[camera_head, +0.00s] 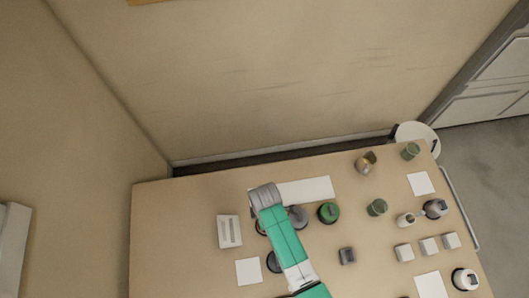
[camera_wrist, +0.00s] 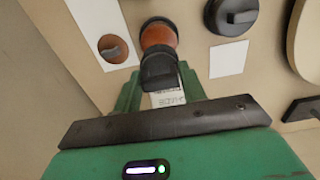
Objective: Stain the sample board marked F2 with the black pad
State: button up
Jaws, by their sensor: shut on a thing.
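In the wrist view my gripper (camera_wrist: 162,92) is shut on a black block (camera_wrist: 158,72). A white label (camera_wrist: 168,98) with dark lettering shows between the fingers, too small to read surely. The block may be the black pad. A rounded orange-brown thing (camera_wrist: 160,36) shows just beyond it; I cannot tell whether they touch. A white panel (camera_wrist: 92,14) at left bears a brown round spot with a grey piece. In the head view my arm hides the gripper, near a long white panel (camera_head: 310,189). No F2 mark is readable on any board.
A black round knobbed thing (camera_wrist: 232,15) and a white square (camera_wrist: 229,58) lie right of my gripper. On the bench, a slotted white holder (camera_head: 229,231), a green round thing (camera_head: 329,213) and a dark block (camera_head: 347,256) surround my arm. White cubes (camera_head: 429,246) stand at right.

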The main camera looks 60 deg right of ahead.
jog(key=shift+d, duration=0.1)
jog(key=shift+s+d+f+b, duration=0.1)
jog(key=shift+s+f+b, duration=0.05)
jog(key=shift+f+b, duration=0.2)
notch_tip(320, 180, down, 5)
jog(key=b, duration=0.5)
jog(key=shift+f, duration=0.2)
jog(key=shift+r, duration=0.1)
jog(key=shift+f+b, duration=0.35)
jog(key=shift+f, duration=0.3)
dwell(1.4)
notch_tip(320, 180, up, 7)
jog(key=p, duration=0.7)
jog(key=shift+r, duration=0.2)
jog(key=shift+f, duration=0.1)
